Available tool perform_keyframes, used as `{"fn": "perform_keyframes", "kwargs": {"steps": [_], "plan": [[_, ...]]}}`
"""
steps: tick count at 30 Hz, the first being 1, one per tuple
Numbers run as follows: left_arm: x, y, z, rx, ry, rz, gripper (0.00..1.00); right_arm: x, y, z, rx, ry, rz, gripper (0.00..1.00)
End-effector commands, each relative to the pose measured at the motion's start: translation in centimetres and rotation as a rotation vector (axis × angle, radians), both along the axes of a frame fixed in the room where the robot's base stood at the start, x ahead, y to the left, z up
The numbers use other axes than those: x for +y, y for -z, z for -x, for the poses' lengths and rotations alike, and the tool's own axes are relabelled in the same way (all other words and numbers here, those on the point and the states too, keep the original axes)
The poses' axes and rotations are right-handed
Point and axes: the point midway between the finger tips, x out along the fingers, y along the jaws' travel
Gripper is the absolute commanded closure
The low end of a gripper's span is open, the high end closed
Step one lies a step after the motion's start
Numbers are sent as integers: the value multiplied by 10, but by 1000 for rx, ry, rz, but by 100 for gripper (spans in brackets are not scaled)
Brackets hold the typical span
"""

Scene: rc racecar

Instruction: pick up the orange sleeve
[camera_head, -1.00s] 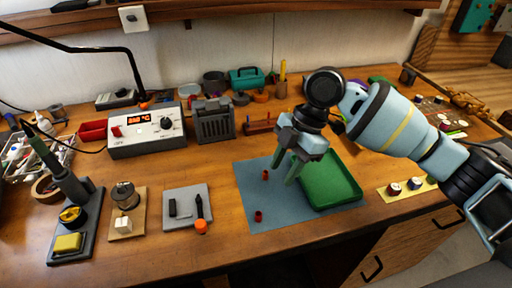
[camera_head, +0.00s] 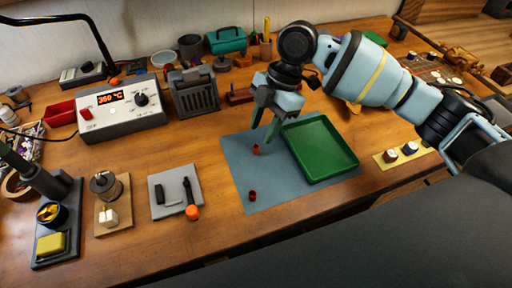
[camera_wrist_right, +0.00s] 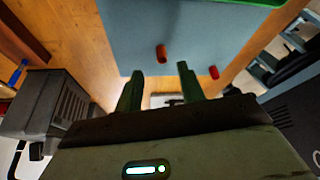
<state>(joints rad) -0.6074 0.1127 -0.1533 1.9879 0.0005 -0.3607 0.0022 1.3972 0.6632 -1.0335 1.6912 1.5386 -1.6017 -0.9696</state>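The small orange sleeve (camera_head: 256,149) stands on the blue-grey mat (camera_head: 232,172), left of the green tray (camera_head: 339,148). A darker red sleeve (camera_head: 252,196) stands nearer the mat's front edge. My right gripper (camera_head: 264,130) is open and empty, its green fingers above and just behind the orange sleeve in the head view. In the right wrist view the orange sleeve (camera_wrist_right: 160,53) shows beyond the gap between the open fingertips (camera_wrist_right: 160,70), apart from them. The red sleeve (camera_wrist_right: 213,72) shows to the right of the fingers. My left gripper is not in view.
A grey vented box (camera_head: 195,93) and a small rack (camera_head: 240,96) stand behind the mat. A soldering station (camera_head: 122,107) is at the left. A grey pad with tools (camera_head: 163,206) lies left of the mat, with bare wood between them.

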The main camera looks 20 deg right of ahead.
Motion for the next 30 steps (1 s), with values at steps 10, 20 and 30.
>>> {"fn": "perform_keyframes", "kwargs": {"steps": [10,20,30], "plan": [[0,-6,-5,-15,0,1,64,13,40,8,2,-1,1,61],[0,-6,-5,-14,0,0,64,16,47,9,2,1,-1,61],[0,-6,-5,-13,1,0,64,15,47,9,2,1,-1,100]]}}
